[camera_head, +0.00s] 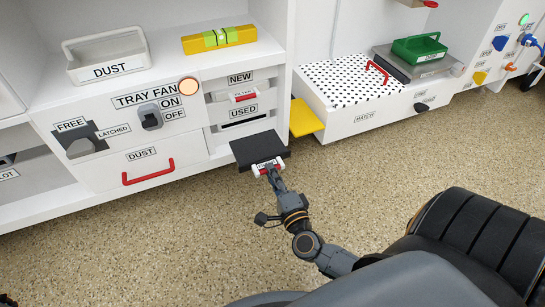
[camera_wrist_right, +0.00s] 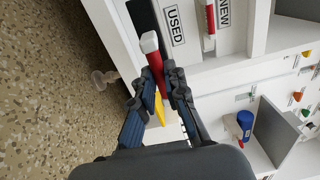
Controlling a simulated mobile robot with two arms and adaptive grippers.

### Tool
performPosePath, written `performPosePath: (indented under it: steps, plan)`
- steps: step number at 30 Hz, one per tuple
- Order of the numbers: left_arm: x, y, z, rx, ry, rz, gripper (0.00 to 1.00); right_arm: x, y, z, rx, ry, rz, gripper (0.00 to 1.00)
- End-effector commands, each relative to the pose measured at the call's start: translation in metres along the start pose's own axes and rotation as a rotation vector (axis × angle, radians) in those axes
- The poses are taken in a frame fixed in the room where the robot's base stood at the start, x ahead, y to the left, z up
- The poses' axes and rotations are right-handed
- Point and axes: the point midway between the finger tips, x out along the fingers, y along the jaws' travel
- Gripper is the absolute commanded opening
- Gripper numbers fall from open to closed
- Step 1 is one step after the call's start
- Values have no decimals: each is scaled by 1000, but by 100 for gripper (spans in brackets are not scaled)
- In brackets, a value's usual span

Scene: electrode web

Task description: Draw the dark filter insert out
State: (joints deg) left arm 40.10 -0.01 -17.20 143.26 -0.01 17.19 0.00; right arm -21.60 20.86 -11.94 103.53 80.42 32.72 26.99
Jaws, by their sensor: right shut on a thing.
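The dark filter insert (camera_head: 254,147) is a flat black slab in front of the cabinet's lower face, below the slot marked USED (camera_head: 243,122). Its front carries a red handle with white ends (camera_head: 258,170). My right gripper (camera_head: 269,169) is shut on this handle. In the right wrist view, the red handle (camera_wrist_right: 154,62) lies between my right fingers (camera_wrist_right: 163,80), and part of the dark slab (camera_wrist_right: 141,15) shows beside the USED label. I cannot tell whether the slab's rear edge touches the cabinet.
A second red-handled filter (camera_head: 242,97) sits in the slot marked NEW. A yellow plate (camera_head: 305,118) juts out just right of the slots. A DUST drawer (camera_head: 148,168) with a red handle is at the left. The speckled floor in front is clear.

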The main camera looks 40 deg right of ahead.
Motion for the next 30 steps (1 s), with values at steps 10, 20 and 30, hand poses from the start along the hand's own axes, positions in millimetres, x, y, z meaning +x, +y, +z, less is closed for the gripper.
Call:
performPosePath:
  steps: [10,20,30]
  plan:
    - [6,-1,2,0,1,1,34,36,-2,0,-1,1,-3,0]
    - [7,-1,2,0,1,1,34,55,0,0,0,0,-1,0]
    - [7,-1,2,0,1,1,34,57,0,0,0,0,-1,0]
